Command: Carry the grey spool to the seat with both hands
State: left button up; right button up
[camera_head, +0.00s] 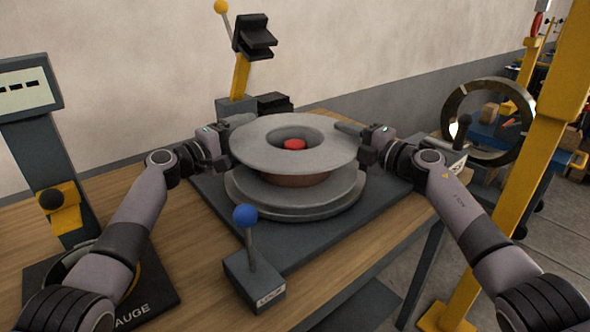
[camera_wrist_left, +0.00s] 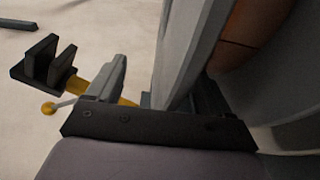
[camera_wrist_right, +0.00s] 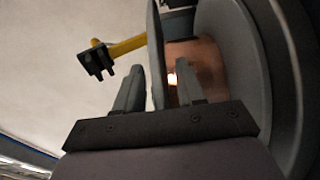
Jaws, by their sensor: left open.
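The grey spool (camera_head: 258,146) has a wide upper flange, a copper-coloured winding and a lower flange. It stands level above the dark base plate (camera_head: 390,200); a red piece (camera_head: 294,144) shows in its centre hole. A further grey round edge shows under the lower flange; I cannot tell whether it is the seat. My left gripper (camera_head: 228,133) is at the left rim, open, with the upper flange (camera_wrist_left: 187,60) between its fingers, one partly hidden. My right gripper (camera_head: 362,142) is open at the right rim, with the flange (camera_wrist_right: 155,65) between its fingers and gaps visible.
A blue-knobbed lever box (camera_head: 254,281) stands at the table's front edge. A gauge stand (camera_head: 40,150) is at the left. A yellow post with a dark clamp (camera_head: 243,70) stands behind the spool. A large ring (camera_head: 447,112) and yellow frame (camera_head: 553,140) are at the right.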

pick_arm(q)
jog(key=a, duration=0.7)
dwell(0.3)
pick_arm(e)
jog(key=o, duration=0.8)
jog(key=shift+v, duration=0.9)
jog(key=v, duration=1)
jog(key=shift+s, duration=0.1)
